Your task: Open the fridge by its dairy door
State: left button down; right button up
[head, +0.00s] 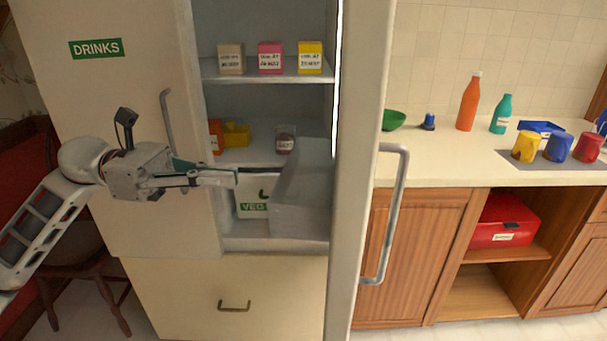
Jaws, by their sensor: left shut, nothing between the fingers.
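The fridge's right-hand door (358,150) stands open, swung out toward me, seen nearly edge-on, with a long grey vertical handle (394,215). No label shows on it, so I cannot read whether it is the dairy door. The left door (110,180) carries a green DRINKS label (96,48) and looks closed, with its own handle (168,118). My left gripper (236,178) is shut and empty, its fingertips in front of the fridge opening, left of the open door and apart from its handle. My right gripper is not in view.
Inside are three small boxes (270,58), a jar (285,140), a yellow bin (236,134), a VEG drawer (252,208) and a grey box-like part (302,190). A lower drawer (225,285) is shut. The counter (450,170) at right holds bottles and cups.

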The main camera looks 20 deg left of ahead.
pick_arm(q)
jog(key=w+d+p, duration=0.1)
jog(key=d+p, duration=0.2)
jog(key=d, duration=1.1)
jog(key=shift+w, duration=0.15)
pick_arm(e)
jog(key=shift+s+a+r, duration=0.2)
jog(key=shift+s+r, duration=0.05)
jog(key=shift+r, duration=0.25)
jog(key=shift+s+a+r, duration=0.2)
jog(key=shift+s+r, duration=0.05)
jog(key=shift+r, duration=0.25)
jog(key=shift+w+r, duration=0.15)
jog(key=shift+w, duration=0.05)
